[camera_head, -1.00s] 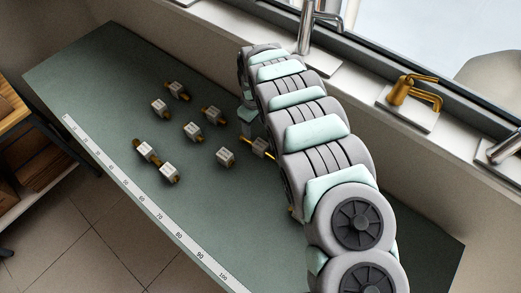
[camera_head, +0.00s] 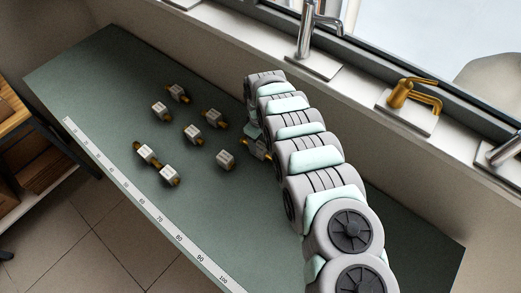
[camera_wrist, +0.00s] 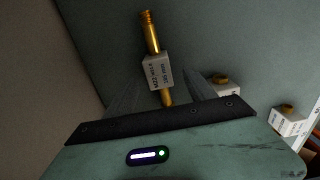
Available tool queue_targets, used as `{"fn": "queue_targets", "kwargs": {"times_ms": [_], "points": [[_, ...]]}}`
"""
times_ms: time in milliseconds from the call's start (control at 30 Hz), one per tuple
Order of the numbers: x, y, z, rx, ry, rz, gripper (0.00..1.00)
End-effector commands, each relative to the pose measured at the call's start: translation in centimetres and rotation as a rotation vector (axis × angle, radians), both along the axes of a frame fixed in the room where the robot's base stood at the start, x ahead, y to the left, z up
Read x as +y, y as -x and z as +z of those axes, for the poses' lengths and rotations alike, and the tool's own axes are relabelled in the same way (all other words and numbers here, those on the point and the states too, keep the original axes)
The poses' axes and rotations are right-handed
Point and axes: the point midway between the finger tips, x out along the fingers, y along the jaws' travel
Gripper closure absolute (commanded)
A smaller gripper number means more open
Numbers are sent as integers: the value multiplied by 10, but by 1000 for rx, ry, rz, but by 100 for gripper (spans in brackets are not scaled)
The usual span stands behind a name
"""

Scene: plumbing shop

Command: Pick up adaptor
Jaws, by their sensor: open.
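Several adaptors lie spread on the green table (camera_head: 110,75). Each is a brass piece with a white, labelled block around it. One adaptor (camera_wrist: 158,70) is in the wrist view, its brass threaded end pointing up and its lower end running down between my gripper's fingers. My gripper (camera_wrist: 160,88) is open, with one dark finger on either side of this adaptor; I cannot tell whether they touch it. In the head view the same adaptor (camera_head: 257,149) seems to be the one beside my arm's end, partly hidden by the arm. The gripper itself is mostly hidden there.
Other adaptors lie to the left, such as one at the back (camera_head: 178,93) and one at the front (camera_head: 169,175). Two more white blocks (camera_wrist: 289,120) show at right in the wrist view. A ruler strip (camera_head: 160,218) runs along the front edge. Taps (camera_head: 411,95) stand on the sill behind.

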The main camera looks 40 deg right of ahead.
Motion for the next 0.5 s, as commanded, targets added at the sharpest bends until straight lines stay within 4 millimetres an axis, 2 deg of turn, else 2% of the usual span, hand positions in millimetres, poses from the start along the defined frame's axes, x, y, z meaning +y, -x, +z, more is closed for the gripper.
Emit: {"fn": "queue_targets", "kwargs": {"times_ms": [300,500], "points": [[-1,1,-34,-3,0,0,36],[-2,2,-38,-1,1,-1,36]]}}
